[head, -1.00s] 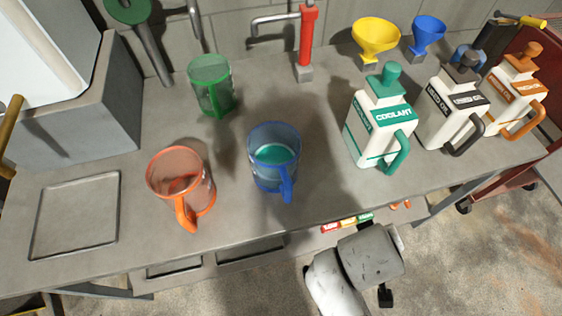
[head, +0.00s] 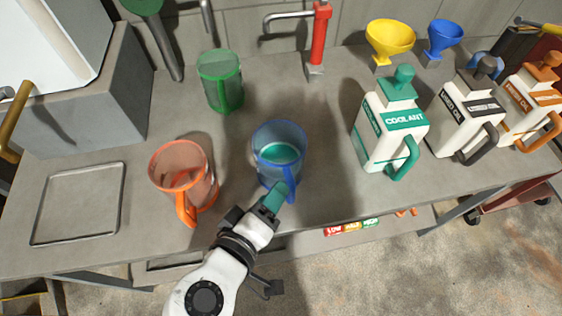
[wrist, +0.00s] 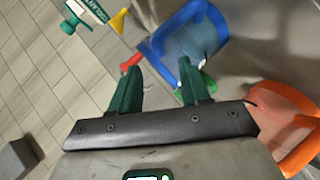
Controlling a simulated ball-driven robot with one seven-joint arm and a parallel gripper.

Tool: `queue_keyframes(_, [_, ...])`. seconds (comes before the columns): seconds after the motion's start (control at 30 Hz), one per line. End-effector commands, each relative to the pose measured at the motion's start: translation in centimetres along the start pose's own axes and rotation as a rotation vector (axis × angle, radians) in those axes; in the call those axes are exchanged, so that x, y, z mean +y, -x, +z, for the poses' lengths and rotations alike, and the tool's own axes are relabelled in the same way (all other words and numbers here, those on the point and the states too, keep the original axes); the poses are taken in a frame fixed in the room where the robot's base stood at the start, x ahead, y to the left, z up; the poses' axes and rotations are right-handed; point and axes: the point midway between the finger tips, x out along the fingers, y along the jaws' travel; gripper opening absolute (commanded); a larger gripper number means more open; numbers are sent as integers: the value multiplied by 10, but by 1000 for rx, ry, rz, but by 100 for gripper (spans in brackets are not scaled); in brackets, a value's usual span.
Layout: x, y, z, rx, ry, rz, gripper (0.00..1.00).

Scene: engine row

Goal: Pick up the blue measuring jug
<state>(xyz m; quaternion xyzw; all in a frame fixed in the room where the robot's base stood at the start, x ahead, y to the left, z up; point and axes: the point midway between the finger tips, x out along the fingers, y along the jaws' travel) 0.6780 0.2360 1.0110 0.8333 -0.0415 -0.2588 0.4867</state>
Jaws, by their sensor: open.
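The blue measuring jug (head: 281,140) is see-through, with teal liquid low inside, and stands upright on the grey bench. Its handle points toward the front edge of the bench. In the wrist view the jug (wrist: 160,45) is ahead of the fingers. My gripper (head: 276,197) is open at the jug's front, beside its handle.
An orange jug (head: 181,165) stands close on the left, a green jug (head: 220,82) behind. A coolant container (head: 392,125) and two oil containers stand right. A red tap (head: 318,40) is behind, and a metal tray (head: 78,164) lies left. The bench between jug and coolant is clear.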

Motion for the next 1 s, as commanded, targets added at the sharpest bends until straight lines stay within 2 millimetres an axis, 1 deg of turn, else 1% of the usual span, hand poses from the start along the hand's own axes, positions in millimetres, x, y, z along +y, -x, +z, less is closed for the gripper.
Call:
queue_keyframes(0.03, [1, -5, 0, -2, 0, 0, 46])
queue_keyframes(0.17, [1, -12, 0, -1, 0, -1, 46])
queue_keyframes(0.27, [3, -21, 1, -3, 0, -1, 46])
queue_keyframes(0.4, [6, -42, 2, -4, 1, -1, 46])
queue_keyframes(0.5, [4, -55, 2, -3, -1, -1, 46])
queue_keyframes(0.63, [3, -62, 2, -1, -1, -2, 46])
queue_keyframes(0.83, [3, -63, 3, -1, -2, -2, 46])
queue_keyframes(0.87, [3, -63, 3, -1, -2, -2, 44])
queue_keyframes(1.0, [3, -63, 2, -1, -2, -2, 31])
